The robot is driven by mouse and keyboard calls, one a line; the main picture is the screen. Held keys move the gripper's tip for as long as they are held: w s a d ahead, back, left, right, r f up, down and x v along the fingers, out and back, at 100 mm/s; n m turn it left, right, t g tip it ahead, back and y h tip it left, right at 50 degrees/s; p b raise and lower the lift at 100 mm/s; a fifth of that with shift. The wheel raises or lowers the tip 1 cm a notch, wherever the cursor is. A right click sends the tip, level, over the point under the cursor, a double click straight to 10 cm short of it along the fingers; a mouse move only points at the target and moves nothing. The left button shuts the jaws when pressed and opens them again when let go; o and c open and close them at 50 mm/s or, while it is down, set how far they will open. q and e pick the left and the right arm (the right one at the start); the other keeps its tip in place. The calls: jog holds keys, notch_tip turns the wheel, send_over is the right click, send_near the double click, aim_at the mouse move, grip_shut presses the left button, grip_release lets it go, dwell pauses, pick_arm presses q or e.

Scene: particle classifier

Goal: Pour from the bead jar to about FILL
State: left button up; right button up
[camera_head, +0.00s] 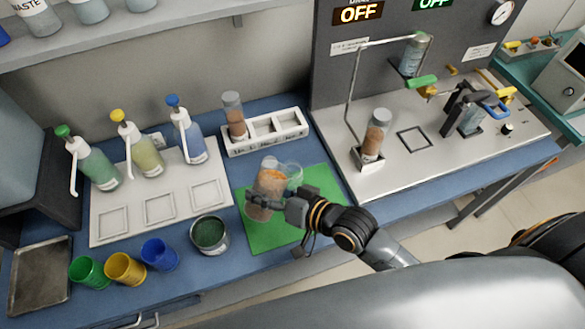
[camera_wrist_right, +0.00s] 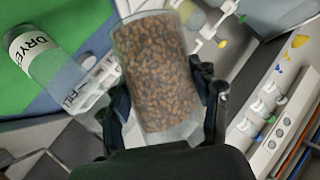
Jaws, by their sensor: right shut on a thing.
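The jar of brown-orange beads (camera_head: 270,178) is in my right gripper (camera_head: 268,201), above the green mat (camera_head: 322,190). Its fingers sit on both sides of the jar, which leans slightly to the right. In the right wrist view the bead jar (camera_wrist_right: 155,75) is clear-walled and densely filled with brown beads between the two dark fingers. A clear jar (camera_head: 293,172) stands on the mat just behind and right of it, partly hidden. A clear labelled jar (camera_wrist_right: 45,55) shows at the left of the wrist view. My left gripper is not in view.
A metal cup of green material (camera_head: 210,234) stands left of the mat. A white rack (camera_head: 290,128) holds a brown-filled jar (camera_head: 235,117). Another brown-filled jar (camera_head: 376,135) stands in the metal station. Pump bottles and coloured cups (camera_head: 126,270) fill the left side.

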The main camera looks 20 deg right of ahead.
jog(key=shift+d+r, duration=0.1)
jog(key=shift+r, duration=0.15)
jog(key=shift+w+r, duration=0.1)
jog(key=shift+r, duration=0.05)
jog(key=shift+d+r+m+b, duration=0.1)
jog(key=shift+m+b, duration=0.2)
jog(key=shift+r, duration=0.1)
jog(key=shift+r+m+y+b, duration=0.15)
jog(key=shift+m+y+b, duration=0.15)
jog(key=shift+b, duration=0.05)
dwell(0.4)
jog(key=shift+r, duration=0.15)
jog(key=shift+b, duration=0.45)
jog(key=shift+m+y, duration=0.3)
